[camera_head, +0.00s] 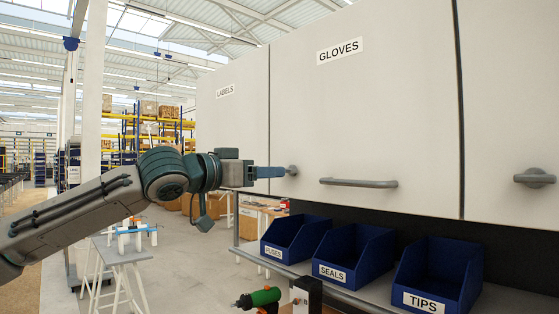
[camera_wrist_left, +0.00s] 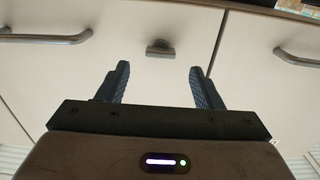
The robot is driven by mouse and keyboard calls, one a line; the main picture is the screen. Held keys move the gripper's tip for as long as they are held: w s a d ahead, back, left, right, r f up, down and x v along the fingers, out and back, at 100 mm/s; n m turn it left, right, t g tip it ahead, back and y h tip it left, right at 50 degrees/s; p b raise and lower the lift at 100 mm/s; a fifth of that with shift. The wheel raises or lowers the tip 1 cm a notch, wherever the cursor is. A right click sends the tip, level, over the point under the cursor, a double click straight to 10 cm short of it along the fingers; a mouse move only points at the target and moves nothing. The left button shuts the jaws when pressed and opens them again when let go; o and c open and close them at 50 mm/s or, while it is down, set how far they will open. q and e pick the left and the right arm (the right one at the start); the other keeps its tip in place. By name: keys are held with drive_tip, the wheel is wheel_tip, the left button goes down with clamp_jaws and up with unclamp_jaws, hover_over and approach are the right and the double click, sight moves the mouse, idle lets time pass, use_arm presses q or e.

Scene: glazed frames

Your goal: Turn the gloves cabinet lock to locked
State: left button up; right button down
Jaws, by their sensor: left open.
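The gloves cabinet door (camera_head: 390,110) is pale, labelled GLOVES, and looks closed. Its lock, a small grey knob (camera_head: 291,170), sits at the door's lower left, just right of the seam with the LABELS door. My left gripper (camera_head: 272,172) points at this knob from the left, its fingers close to it. In the left wrist view the lock knob (camera_wrist_left: 160,47) shows ahead of the gap between the spread fingers of the left gripper (camera_wrist_left: 158,85). The gripper is open with nothing between the fingers. Contact with the knob is not visible. My right gripper is out of view.
The gloves door's bar handle (camera_head: 358,183) is right of the knob. Blue bins labelled FUSES (camera_head: 274,253), SEALS (camera_head: 333,272) and TIPS (camera_head: 421,299) stand below. A green tool (camera_head: 262,297) is at the bottom.

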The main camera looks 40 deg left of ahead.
sight(298, 171)
use_arm(q)
drive_tip(key=w+p, duration=0.4)
drive_tip(key=w, duration=0.1)
drive_tip(key=shift+w+d+p, duration=0.15)
drive_tip(key=shift+w+p, duration=0.05)
drive_tip(key=shift+p, duration=0.1)
drive_tip(key=c, duration=1)
